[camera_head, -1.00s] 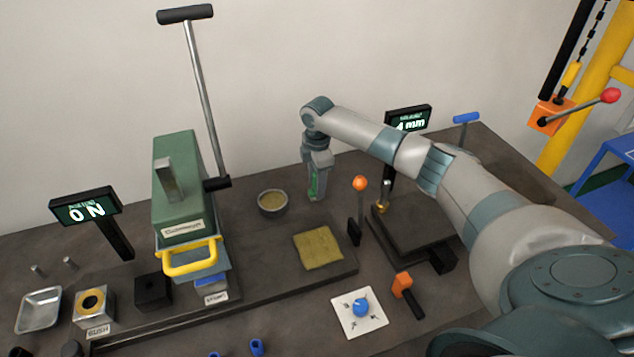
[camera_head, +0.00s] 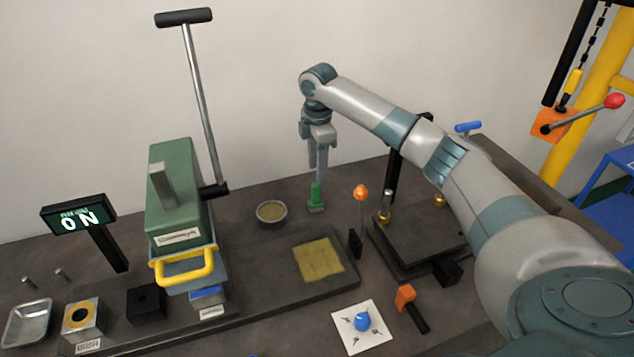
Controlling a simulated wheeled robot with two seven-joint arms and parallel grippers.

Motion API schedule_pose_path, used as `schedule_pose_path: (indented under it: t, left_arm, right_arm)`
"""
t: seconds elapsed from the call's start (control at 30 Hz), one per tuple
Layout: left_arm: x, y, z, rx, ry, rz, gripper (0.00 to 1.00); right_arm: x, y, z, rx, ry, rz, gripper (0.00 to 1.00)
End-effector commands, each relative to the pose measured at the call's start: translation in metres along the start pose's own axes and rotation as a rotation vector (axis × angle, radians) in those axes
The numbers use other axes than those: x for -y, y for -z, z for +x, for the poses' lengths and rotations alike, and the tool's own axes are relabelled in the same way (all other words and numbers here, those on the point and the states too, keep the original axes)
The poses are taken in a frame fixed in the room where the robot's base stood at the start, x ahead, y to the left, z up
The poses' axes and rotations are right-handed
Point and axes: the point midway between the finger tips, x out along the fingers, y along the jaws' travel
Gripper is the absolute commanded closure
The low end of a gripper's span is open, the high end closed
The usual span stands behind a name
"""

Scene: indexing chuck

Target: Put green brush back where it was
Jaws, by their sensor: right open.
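The green brush (camera_head: 316,197) stands upright on the dark bench, just right of the small round bowl. My right gripper (camera_head: 318,176) hangs pointing down directly above the brush, its fingers reaching to about the top of the handle. It is open, and the brush rests on the bench below it. My left gripper is not in view.
The bowl (camera_head: 271,213) stands left of the brush, and a yellow cloth-like pad (camera_head: 318,259) lies in front. An orange-knobbed lever (camera_head: 361,193) rises to the right. The green press (camera_head: 176,195) with its tall handle stands at left.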

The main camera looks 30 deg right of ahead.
Motion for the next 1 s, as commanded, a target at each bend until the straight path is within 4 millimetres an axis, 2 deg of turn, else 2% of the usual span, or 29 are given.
schedule_pose_path:
  t: [0.23,1.0]
  left_arm:
    - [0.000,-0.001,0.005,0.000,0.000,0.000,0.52]
    - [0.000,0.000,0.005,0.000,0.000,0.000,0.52]
  right_arm:
    - [0.000,0.000,-0.018,0.000,0.000,0.000,0.58]
    - [0.000,0.000,-0.019,0.000,0.001,0.000,0.58]
